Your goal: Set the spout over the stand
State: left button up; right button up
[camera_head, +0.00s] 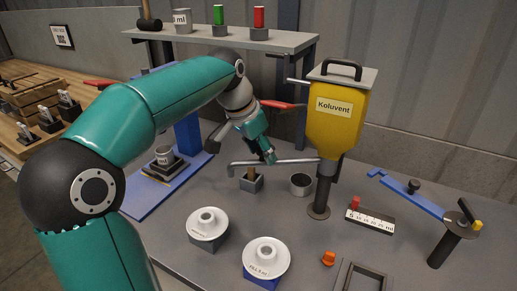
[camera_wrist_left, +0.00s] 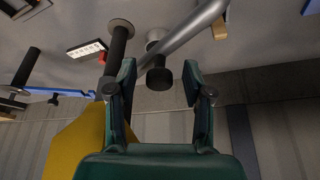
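The yellow Koluvent dispenser (camera_head: 337,120) stands on a dark post. Its grey pipe spout (camera_head: 297,161) reaches left and bends down at its tip, near a small grey block stand (camera_head: 252,184) with a wooden post. I cannot tell whether the tip is exactly above it. My left gripper (camera_head: 271,158) is over the spout. In the left wrist view my left gripper (camera_wrist_left: 158,82) is open, and a black knob (camera_wrist_left: 159,78) by the spout (camera_wrist_left: 190,32) shows between its fingers, with gaps on both sides. The right gripper is not in view.
A metal cup (camera_head: 301,184) stands below the spout. A scale block (camera_head: 370,221), an orange knob (camera_head: 328,258) and a blue lever (camera_head: 412,195) are to the right. A shelf (camera_head: 230,37) stands behind.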

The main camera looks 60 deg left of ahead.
pick_arm(q)
jog(key=shift+r, duration=0.1)
jog(key=shift+r, duration=0.2)
jog(key=v, duration=1.1)
jog(key=shift+s, duration=0.2)
jog(key=shift+r, duration=0.1)
